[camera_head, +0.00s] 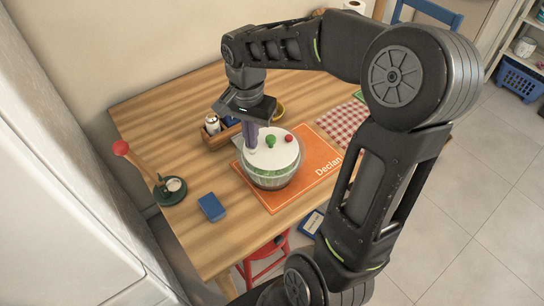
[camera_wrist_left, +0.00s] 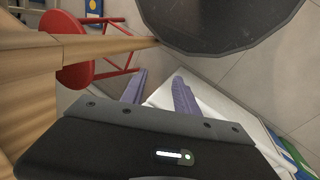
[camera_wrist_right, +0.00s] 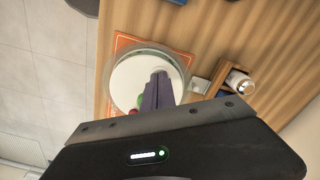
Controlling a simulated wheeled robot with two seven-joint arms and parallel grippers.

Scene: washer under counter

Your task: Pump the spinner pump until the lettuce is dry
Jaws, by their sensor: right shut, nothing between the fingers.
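The salad spinner (camera_head: 271,178) is a clear bowl with green lettuce inside and a white lid (camera_head: 284,154). It stands on an orange placemat (camera_head: 318,150). The lid carries a green knob (camera_head: 271,141) and a red knob (camera_head: 289,137). My right gripper (camera_head: 250,146) points down at the lid's left part, its fingers together and empty. In the right wrist view its fingertips (camera_wrist_right: 158,82) are at a whitish pump knob (camera_wrist_right: 160,71); I cannot tell whether they touch. My left gripper (camera_wrist_left: 160,80) shows only in its wrist view, fingers apart and empty, below table level.
A wooden caddy (camera_head: 222,137) with a shaker (camera_head: 212,124) stands just behind the spinner. A blue block (camera_head: 211,207) and a red-handled press (camera_head: 148,172) are at the left. A red stool (camera_head: 264,262) is under the front edge. My right arm crosses over the table's right side.

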